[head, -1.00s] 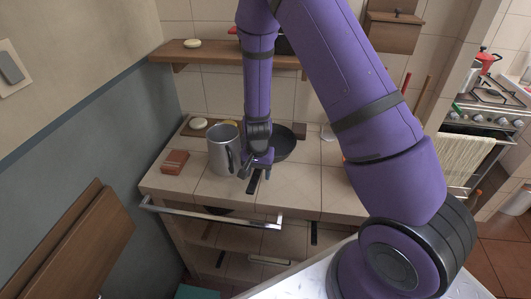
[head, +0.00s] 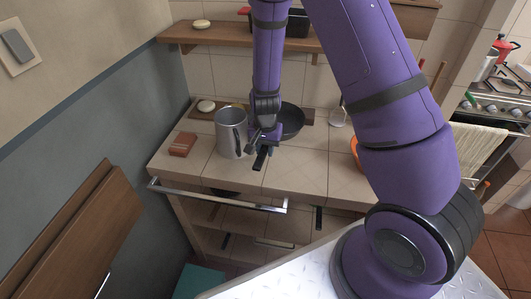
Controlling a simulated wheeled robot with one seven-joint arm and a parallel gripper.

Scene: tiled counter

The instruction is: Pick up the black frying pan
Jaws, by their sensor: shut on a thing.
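The black frying pan (head: 291,121) is on or just above the tiled counter, right of the metal pitcher. Its handle (head: 261,159) points toward the front edge. My gripper (head: 264,146) is shut on the handle, with the end of the handle sticking out in front. The arm hides the left part of the pan. Whether the pan's base touches the tiles I cannot tell.
A grey metal pitcher (head: 231,133) stands close on the left of my gripper. A reddish-brown box (head: 183,144) lies farther left. An orange bowl (head: 355,150) is partly behind my arm. A wooden shelf (head: 225,38) hangs above. The counter's front right is clear.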

